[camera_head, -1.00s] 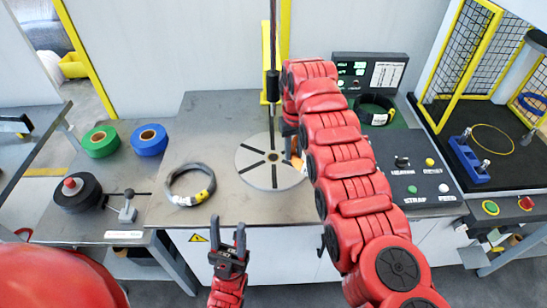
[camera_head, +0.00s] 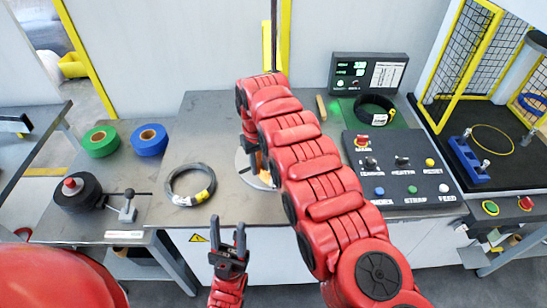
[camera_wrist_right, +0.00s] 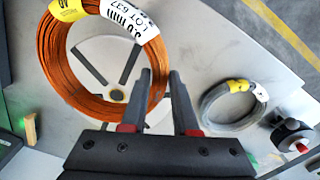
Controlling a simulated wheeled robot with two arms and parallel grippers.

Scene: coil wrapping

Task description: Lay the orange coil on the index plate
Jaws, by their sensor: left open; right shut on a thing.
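The orange coil (camera_wrist_right: 62,75), with white and yellow labels, is in the right wrist view. My right gripper (camera_wrist_right: 163,75) is shut on the near side of its ring. The coil hangs over the index plate (camera_wrist_right: 92,45), a pale disc with dark slots; I cannot tell whether they touch. In the head view my right arm covers most of the index plate (camera_head: 242,163) and the coil; the right gripper's jaws are hidden there. My left gripper (camera_head: 228,228) is open and empty, in front of the table's front edge.
A grey coil (camera_head: 171,190) lies on the table left of the plate. A black coil (camera_head: 362,108) lies at the back right, near the control panel (camera_head: 400,185). Green (camera_head: 100,146) and blue (camera_head: 150,144) rolls stand at left.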

